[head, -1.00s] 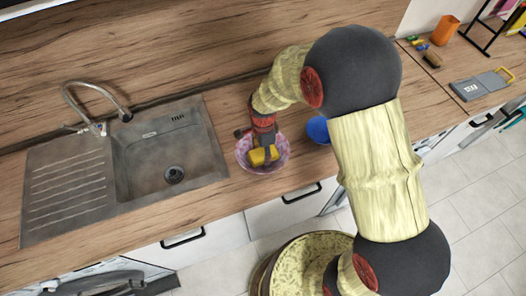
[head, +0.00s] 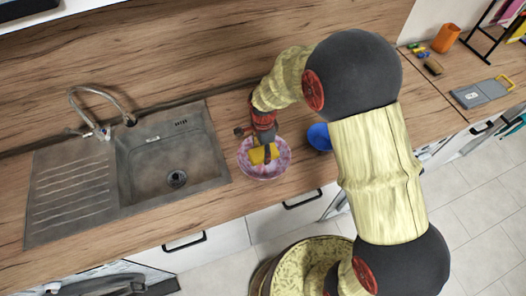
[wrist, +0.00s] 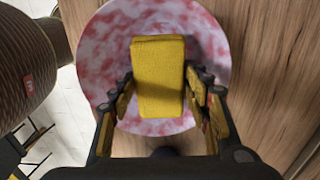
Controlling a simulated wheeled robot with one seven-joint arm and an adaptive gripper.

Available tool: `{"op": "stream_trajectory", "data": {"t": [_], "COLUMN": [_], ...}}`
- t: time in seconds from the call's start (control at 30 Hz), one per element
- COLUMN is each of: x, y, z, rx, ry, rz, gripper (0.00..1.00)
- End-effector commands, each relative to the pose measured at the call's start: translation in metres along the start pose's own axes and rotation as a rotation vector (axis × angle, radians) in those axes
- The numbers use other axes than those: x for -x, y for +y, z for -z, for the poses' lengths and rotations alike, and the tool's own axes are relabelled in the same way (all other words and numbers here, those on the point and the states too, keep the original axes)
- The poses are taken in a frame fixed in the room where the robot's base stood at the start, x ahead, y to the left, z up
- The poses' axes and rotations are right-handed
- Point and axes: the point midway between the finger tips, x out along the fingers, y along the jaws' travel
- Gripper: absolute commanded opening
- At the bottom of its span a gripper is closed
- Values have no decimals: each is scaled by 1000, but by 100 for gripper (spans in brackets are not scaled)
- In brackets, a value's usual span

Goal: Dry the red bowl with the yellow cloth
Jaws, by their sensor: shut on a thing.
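A pink-red and white mottled bowl (head: 284,164) stands on the wooden worktop to the right of the sink; it is the only reddish bowl I see. It also fills the upper middle of the wrist view (wrist: 105,45). The yellow cloth (head: 259,156) is a thick folded block, seen over the bowl's inside in the wrist view (wrist: 158,65). My gripper (head: 264,145) reaches down into the bowl from above, shut on the cloth. Its two fingers flank the cloth in the wrist view (wrist: 160,98). Whether the cloth touches the bowl's inner surface I cannot tell.
A blue bowl (head: 319,137) stands close to the right, partly behind my arm. The metal sink (head: 125,170) with its tap (head: 100,128) lies left. An orange cup (head: 446,38) and a grey board (head: 478,95) are far right. The worktop's front edge is near.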

Motion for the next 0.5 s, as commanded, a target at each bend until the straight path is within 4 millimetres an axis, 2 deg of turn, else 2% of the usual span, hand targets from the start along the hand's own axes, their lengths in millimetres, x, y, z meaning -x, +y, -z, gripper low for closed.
{"op": "stream_trajectory", "data": {"t": [0.03,0.5], "x": [8,50], "y": [0,4], "z": [0,0], "rx": [0,0], "ry": [0,0], "rz": [1,-1], "gripper": [28,28]}}
